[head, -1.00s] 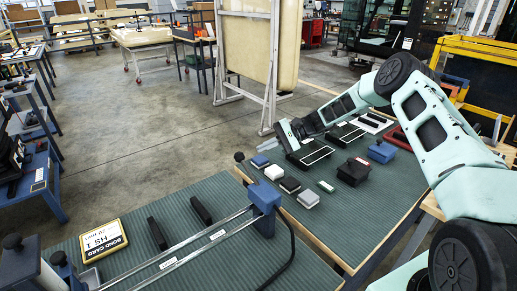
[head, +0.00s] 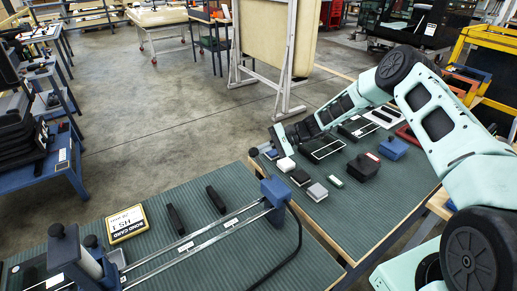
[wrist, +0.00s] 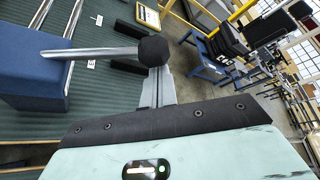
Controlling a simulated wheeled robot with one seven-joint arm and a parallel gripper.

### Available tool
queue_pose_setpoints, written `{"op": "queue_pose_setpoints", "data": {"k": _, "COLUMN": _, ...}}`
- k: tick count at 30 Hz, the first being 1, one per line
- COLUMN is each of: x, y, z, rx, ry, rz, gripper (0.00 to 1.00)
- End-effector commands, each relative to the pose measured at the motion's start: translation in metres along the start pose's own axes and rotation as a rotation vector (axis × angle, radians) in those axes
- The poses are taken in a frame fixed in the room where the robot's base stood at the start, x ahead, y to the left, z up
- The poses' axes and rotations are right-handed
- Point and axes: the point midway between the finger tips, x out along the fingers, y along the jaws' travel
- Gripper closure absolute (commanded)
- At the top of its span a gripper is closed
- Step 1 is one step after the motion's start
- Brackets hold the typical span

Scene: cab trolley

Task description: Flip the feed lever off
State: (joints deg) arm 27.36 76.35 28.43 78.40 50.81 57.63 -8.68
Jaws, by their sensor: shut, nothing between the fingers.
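The feed lever is a bare metal rod with a round black knob (head: 253,152), fixed to a blue block (head: 274,190) on rails at the near bench's right end. In the wrist view the rod (wrist: 95,52) runs from the blue block (wrist: 32,75) to the black knob (wrist: 153,51). My gripper (wrist: 158,88) is shut and empty, its fingertips right by the knob. I cannot tell whether they touch it. In the head view my gripper (head: 274,138) is just right of the knob; its fingers are hard to make out there.
The green-topped bench (head: 180,190) carries two black bars, a yellow-framed card (head: 126,223) and a black cable. The bench behind holds several small boxes, including a black one (head: 363,167) and a blue one (head: 393,148). Open floor (head: 130,120) lies left of the benches.

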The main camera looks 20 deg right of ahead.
Motion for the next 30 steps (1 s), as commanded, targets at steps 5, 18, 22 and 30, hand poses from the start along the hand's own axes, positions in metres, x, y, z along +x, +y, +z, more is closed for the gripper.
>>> {"op": "queue_pose_setpoints", "data": {"k": 5, "x": 0.000, "y": 0.000, "z": 0.000, "rx": 0.000, "ry": 0.000, "rz": 0.000, "gripper": 1.00}}
{"op": "queue_pose_setpoints", "data": {"k": 18, "x": -0.003, "y": -0.002, "z": 0.005, "rx": -0.054, "ry": -0.001, "rz": -0.030, "gripper": 1.00}}
{"op": "queue_pose_setpoints", "data": {"k": 22, "x": -0.004, "y": -0.003, "z": 0.007, "rx": -0.072, "ry": 0.000, "rz": -0.039, "gripper": 1.00}}
{"op": "queue_pose_setpoints", "data": {"k": 30, "x": -0.009, "y": -0.006, "z": 0.015, "rx": -0.145, "ry": -0.001, "rz": -0.081, "gripper": 1.00}}
